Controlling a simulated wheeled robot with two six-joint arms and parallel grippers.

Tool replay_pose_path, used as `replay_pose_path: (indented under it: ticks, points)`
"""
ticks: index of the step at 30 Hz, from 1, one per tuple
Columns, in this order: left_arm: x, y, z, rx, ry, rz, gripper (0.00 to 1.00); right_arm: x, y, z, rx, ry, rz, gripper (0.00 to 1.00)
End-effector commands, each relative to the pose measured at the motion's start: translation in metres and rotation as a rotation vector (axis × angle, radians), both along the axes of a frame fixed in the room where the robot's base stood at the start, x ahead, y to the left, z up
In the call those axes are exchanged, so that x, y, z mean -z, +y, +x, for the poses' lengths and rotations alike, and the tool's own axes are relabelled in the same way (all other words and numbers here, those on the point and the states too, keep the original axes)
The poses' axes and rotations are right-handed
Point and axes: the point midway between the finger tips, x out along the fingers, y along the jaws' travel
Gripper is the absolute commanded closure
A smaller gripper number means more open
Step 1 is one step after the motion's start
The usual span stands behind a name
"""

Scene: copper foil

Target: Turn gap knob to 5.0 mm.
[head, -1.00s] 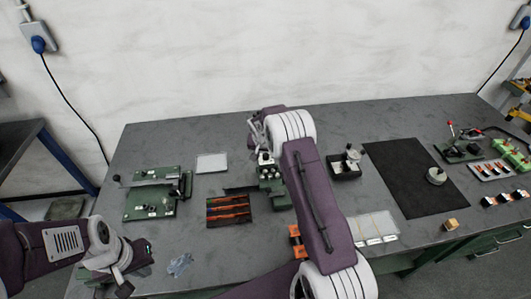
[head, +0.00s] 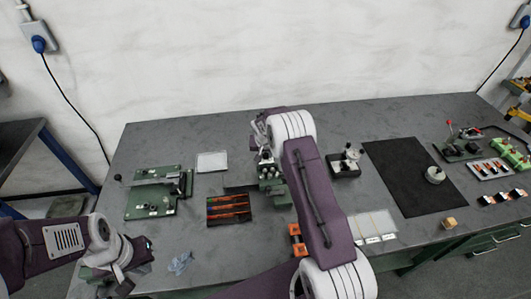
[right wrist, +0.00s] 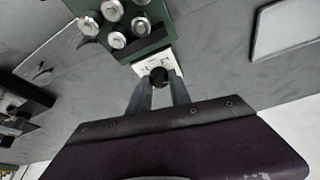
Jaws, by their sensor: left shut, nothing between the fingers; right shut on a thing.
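The gap knob (right wrist: 160,75) is a small dark round knob on a white marked plate (right wrist: 153,62) at the end of a green device. My right gripper (right wrist: 160,88) is shut on the knob, one finger on each side of it. The plate's markings are too small to read. In the head view, the green device (head: 268,172) with pale round tops stands near the table's middle. My right arm hides the knob there. My left gripper (head: 120,284) is shut and empty at the table's front left, away from the device.
A green lever device (head: 155,203) stands at left, near a tray of copper-coloured strips (head: 228,222). A white pad (head: 212,162) lies behind them. A black mat (head: 405,180) is at right.

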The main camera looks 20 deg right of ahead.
Motion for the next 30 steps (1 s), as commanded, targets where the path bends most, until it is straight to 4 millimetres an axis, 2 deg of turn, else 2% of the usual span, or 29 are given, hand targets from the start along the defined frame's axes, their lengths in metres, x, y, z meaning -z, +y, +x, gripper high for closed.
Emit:
replay_pose_path:
  ticks: [6,11,24,30]
  points:
    - [-0.015,0.0,0.0,0.0,0.0,0.0,1.0,-0.003,-0.002,-0.001,-0.163,0.0,0.001,1.0]
    - [-0.012,0.0,0.0,0.0,0.0,0.0,1.0,0.0,-0.003,0.0,-0.312,-0.003,0.002,1.0]
    - [0.042,0.0,0.0,0.0,0.0,0.0,1.0,0.005,-0.005,0.001,-0.713,-0.006,-0.001,1.0]
    - [0.057,0.0,0.0,0.0,0.0,0.0,1.0,0.003,-0.006,0.001,-0.852,-0.005,-0.002,1.0]
